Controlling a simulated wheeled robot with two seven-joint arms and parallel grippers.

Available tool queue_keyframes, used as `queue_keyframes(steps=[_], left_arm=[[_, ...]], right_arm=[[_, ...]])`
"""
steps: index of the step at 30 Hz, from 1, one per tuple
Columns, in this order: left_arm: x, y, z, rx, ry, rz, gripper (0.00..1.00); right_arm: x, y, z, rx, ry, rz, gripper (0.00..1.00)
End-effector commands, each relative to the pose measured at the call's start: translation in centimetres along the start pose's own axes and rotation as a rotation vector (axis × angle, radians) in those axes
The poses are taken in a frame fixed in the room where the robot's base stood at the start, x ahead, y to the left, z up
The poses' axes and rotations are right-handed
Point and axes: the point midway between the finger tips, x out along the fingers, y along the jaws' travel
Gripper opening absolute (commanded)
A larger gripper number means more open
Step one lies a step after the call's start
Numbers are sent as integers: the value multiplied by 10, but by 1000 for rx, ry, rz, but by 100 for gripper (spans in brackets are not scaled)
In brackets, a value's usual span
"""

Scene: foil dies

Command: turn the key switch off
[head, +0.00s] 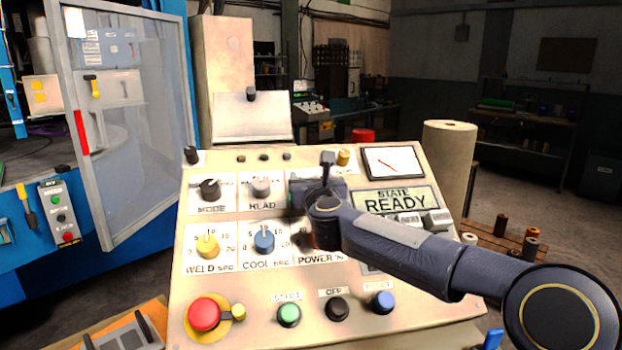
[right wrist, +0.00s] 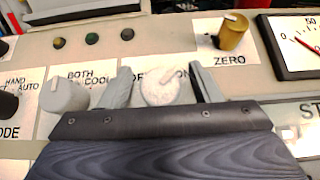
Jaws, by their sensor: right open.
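The key switch (right wrist: 160,88) shows in the right wrist view as a pale round knob under a partly hidden OFF and ON label. Its pointer leans to the upper right, toward ON. My right gripper (right wrist: 160,68) is open, with one grey finger on each side of the knob and small gaps visible. In the head view my right gripper (head: 318,186) is over the upper middle of the sloped control panel (head: 180,275) and hides the switch. My left gripper is not in view.
Close left of the switch is the pale HEAD knob (head: 260,187); further left is the black MODE knob (head: 209,189). The yellow ZERO knob (right wrist: 233,30) and a meter (head: 393,162) are up and right. A red mushroom button (head: 204,313) sits at the lower left.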

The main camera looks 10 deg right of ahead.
Motion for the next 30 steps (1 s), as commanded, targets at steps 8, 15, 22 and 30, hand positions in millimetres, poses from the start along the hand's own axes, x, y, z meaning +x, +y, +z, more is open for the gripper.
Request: queue_keyframes(steps=[8,15,22,30], left_arm=[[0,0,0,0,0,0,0],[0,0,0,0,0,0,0],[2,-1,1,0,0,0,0],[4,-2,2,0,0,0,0]], right_arm=[[0,0,0,0,0,0,29],[0,0,0,-2,0,2,12],[-1,-1,0,-28,0,40,12],[0,-2,0,-130,0,183,12]])
